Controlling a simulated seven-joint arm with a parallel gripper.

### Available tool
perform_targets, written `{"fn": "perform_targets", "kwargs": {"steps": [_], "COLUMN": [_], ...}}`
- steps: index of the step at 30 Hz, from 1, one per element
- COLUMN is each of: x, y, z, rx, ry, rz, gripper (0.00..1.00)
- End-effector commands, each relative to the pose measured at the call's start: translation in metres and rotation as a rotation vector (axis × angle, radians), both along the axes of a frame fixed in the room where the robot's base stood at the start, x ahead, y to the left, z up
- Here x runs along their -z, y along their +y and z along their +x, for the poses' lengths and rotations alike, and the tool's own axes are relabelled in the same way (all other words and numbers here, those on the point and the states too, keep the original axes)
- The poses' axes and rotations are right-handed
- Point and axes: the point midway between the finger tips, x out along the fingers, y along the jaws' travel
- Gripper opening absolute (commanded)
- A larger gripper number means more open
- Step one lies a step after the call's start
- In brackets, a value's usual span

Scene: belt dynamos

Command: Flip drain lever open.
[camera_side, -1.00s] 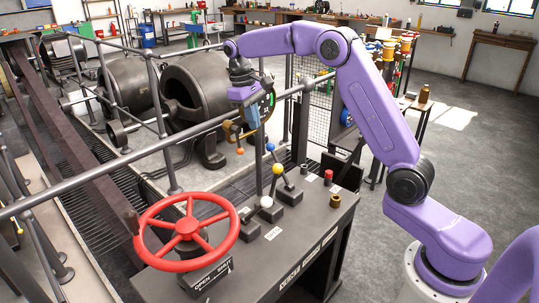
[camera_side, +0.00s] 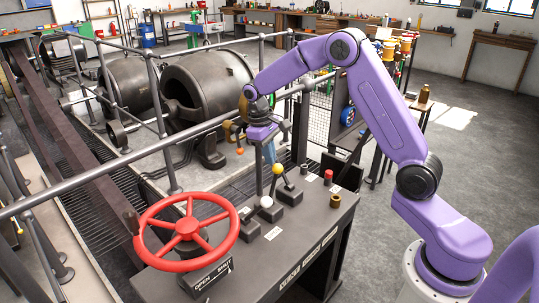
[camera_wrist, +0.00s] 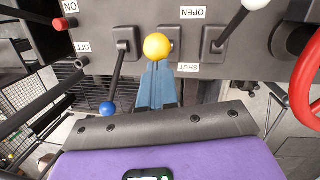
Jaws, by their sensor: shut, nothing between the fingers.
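Several ball-topped levers stand on the dark console (camera_side: 325,220); I can read no "drain" label on any. In the side view my gripper (camera_side: 269,160) hangs just above the levers.
A red handwheel (camera_side: 187,231) stands at the console's left, on an OPEN/SHUT block. A red button (camera_side: 328,177) and a brass cap (camera_side: 335,200) sit at the right. Grey railings (camera_side: 150,150) run behind the console, with dark drums beyond.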

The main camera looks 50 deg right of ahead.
Motion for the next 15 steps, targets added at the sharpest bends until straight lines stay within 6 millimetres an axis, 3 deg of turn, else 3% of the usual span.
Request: {"fn": "perform_targets", "kwargs": {"steps": [15], "x": [0.0004], "y": [-0.0001], "z": [-0.0082], "rx": [0.001], "ry": [-0.037], "rz": [-0.003], "gripper": [0.0]}}
